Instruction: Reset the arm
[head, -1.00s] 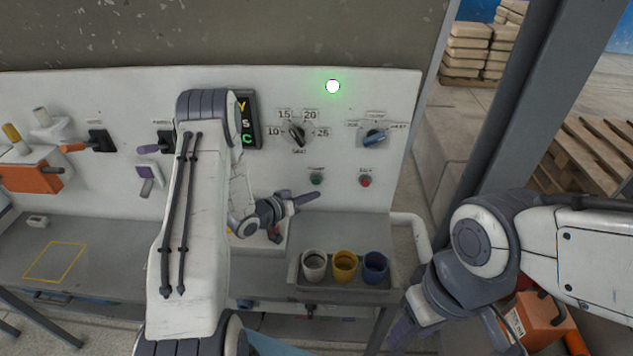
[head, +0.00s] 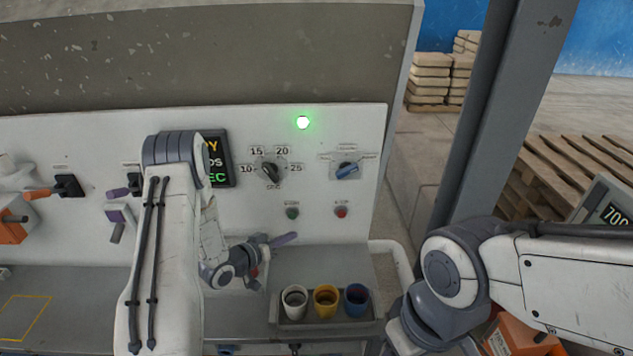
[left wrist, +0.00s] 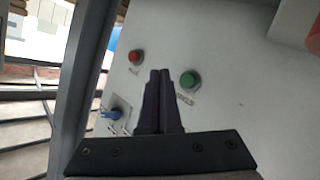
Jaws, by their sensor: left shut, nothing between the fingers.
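My left gripper (head: 284,239) is shut and empty, in front of the white control panel (head: 350,130). In the left wrist view its two dark fingers (left wrist: 158,78) lie together, apart from the panel. A green button (head: 292,213) and a red button (head: 341,212) are on the panel near it; the wrist view shows the green button (left wrist: 188,80) and red button (left wrist: 135,57) on either side of the fingertips. My right arm comes in from the right, and its gripper is below the picture's edge.
A dial (head: 270,171) and a blue-handled switch (head: 347,170) sit above the buttons. A green lamp (head: 303,122) is lit. A tray (head: 330,328) with white, yellow and blue cups stands on the grey ledge. A steel post (head: 480,120) rises at right.

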